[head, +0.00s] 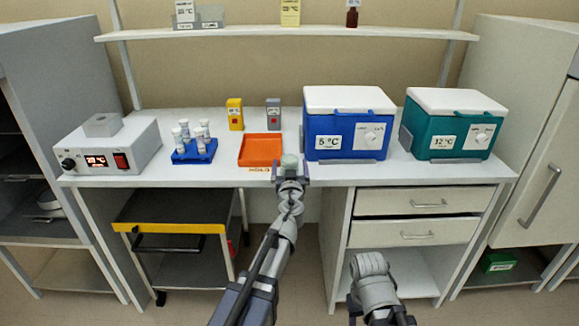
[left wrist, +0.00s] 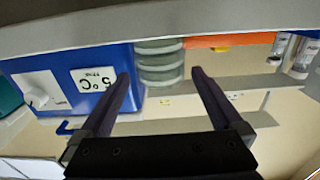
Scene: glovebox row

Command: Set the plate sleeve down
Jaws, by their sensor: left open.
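The plate sleeve (head: 289,160) is a short upright stack of pale green round dishes. It is at the bench's front edge, between the orange tray (head: 261,149) and the blue 5 °C box (head: 345,128). My left gripper (head: 291,172) is open, with one finger on each side of the sleeve. In the left wrist view, which is upside down, the sleeve (left wrist: 160,62) shows between the open fingertips, with a gap on both sides. Its base meets the bench edge there; I cannot tell whether it bears fully on the bench.
A blue rack (head: 194,153) with several white-capped tubes and a heater box (head: 110,147) stand to the left. Yellow (head: 235,114) and grey (head: 273,115) containers stand behind the tray. A teal 12 °C box (head: 453,125) is at right. A shelf (head: 280,34) hangs above.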

